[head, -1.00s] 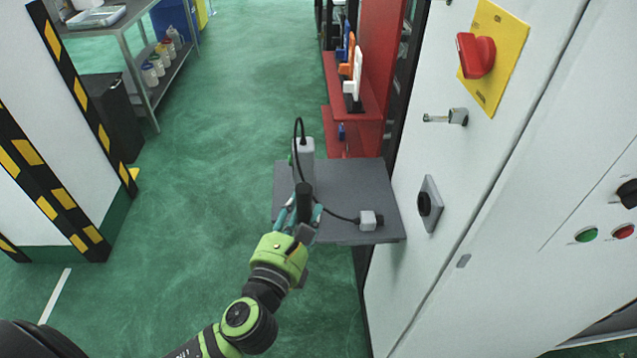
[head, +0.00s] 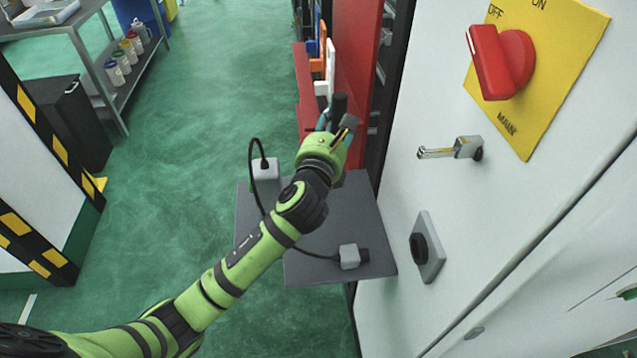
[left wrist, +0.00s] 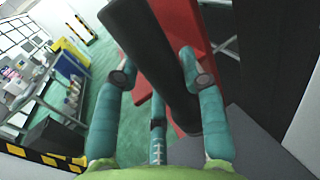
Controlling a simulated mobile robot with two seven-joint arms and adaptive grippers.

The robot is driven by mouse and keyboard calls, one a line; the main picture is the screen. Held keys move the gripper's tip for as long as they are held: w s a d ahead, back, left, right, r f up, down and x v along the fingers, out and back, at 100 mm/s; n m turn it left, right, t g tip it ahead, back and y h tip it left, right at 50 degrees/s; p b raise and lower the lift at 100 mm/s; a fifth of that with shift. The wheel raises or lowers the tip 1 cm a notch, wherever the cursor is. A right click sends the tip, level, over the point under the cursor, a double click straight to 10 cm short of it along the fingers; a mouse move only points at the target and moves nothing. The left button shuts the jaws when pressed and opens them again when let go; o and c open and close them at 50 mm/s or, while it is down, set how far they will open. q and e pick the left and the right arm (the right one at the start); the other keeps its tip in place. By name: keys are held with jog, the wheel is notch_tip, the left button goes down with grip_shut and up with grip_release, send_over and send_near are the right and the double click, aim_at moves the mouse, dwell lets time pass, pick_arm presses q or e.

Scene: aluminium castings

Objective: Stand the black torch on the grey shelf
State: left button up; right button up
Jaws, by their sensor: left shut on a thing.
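The black torch (head: 339,106) is held upright or nearly so in my left gripper (head: 337,122). In the left wrist view the torch (left wrist: 150,45) runs slanting between the teal fingers of the left gripper (left wrist: 160,85), which are closed around it. The grey shelf (head: 345,210) juts out from the white cabinet, below my arm. The gripper and torch appear beyond the shelf's far edge, in front of the red rack. The gap between torch and shelf cannot be judged. My right gripper is not in view.
A white adapter (head: 266,169) with a looped black cable stands at the shelf's far left corner. A grey plug (head: 349,257) lies near its front edge. The red rack (head: 310,95) stands behind.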

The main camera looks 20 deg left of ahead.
pick_arm(q)
jog(key=f, duration=0.3)
jog(key=s+f+b, duration=0.1)
jog(key=f, duration=0.1)
jog(key=shift+f, duration=0.55)
notch_tip(320, 180, down, 3)
jog(key=shift+w+f+b, duration=0.15)
jog(key=shift+b, duration=0.35)
jog(key=shift+f, duration=0.1)
jog(key=o, duration=1)
jog(key=shift+o, duration=1.4)
jog(key=shift+s, duration=0.35)
jog(key=s, duration=1.1)
jog(key=shift+s+b, duration=0.2)
jog(key=shift+b, duration=0.2)
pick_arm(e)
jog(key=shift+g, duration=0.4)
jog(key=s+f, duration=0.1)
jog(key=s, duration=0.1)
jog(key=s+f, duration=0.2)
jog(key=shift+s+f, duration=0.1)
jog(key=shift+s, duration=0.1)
